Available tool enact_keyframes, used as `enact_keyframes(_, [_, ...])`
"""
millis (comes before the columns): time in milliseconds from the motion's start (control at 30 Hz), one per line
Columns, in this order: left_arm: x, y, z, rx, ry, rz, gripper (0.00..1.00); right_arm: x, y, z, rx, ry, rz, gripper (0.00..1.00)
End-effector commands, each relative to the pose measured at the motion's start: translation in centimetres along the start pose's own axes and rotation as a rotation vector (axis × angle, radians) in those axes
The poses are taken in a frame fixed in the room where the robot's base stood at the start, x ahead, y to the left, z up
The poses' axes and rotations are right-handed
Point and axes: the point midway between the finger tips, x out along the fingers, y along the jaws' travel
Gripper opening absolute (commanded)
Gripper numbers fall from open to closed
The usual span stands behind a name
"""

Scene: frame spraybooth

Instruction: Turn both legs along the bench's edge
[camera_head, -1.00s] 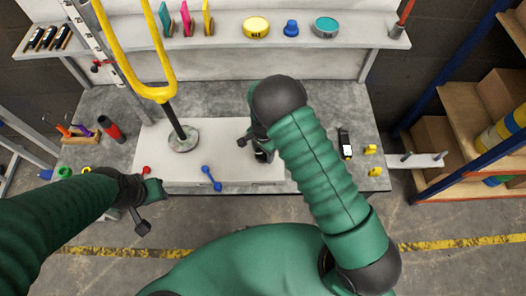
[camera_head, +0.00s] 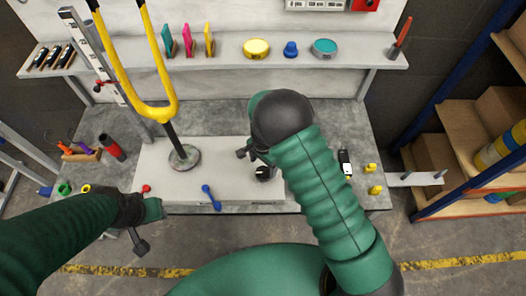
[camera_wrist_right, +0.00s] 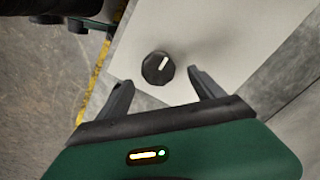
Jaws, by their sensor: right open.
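The yellow fork (camera_head: 156,113) stands on a dark post in a round grey base (camera_head: 184,158) at the left of the white board (camera_head: 225,181) on the bench (camera_head: 372,200). Its two legs rise side by side, left and right in the head view, and run out past the top edge. A black knob (camera_head: 263,173) with a white mark sits on the board. My right gripper (camera_wrist_right: 160,77) is open, its fingers on either side of the knob's near edge; no contact shows. In the head view my arm mostly hides it. My left gripper (camera_head: 153,210) is by the bench's front left; its fingers are unclear.
A blue handle (camera_head: 211,197) and a red knob (camera_head: 146,188) are at the board's front edge. Yellow pieces (camera_head: 373,178) and a black device (camera_head: 345,162) lie at the right. A shelf (camera_head: 225,60) with tins runs behind; a rack (camera_head: 470,125) stands right.

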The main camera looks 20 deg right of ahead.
Motion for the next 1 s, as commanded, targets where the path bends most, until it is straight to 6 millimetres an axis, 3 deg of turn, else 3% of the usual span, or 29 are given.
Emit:
enact_keyframes(33, [-0.3, 0.0, -0.1, 0.0, 0.0, 0.0, 0.36, -1.8, -0.2, 0.0, 0.0, 0.001, -0.005, 0.77])
enact_keyframes(200, [-0.8, 0.0, -0.2, 0.0, 0.0, 0.0, 0.36, -6.8, -0.1, 0.0, 0.0, 0.001, -0.004, 0.77])
enact_keyframes(400, [-1.1, 0.0, -0.3, 0.0, 0.0, 0.0, 0.36, -10.8, -0.2, -0.1, 0.001, 0.001, -0.002, 0.77])
enact_keyframes(533, [-1.2, 0.0, -0.3, 0.0, 0.0, 0.0, 0.36, -11.8, -0.1, -0.1, 0.0, 0.0, 0.0, 0.77])
enact_keyframes(1000, [-1.2, 0.0, -0.3, 0.0, 0.0, 0.0, 0.36, -12.0, 0.1, -0.1, -0.007, -0.001, -0.002, 0.77])
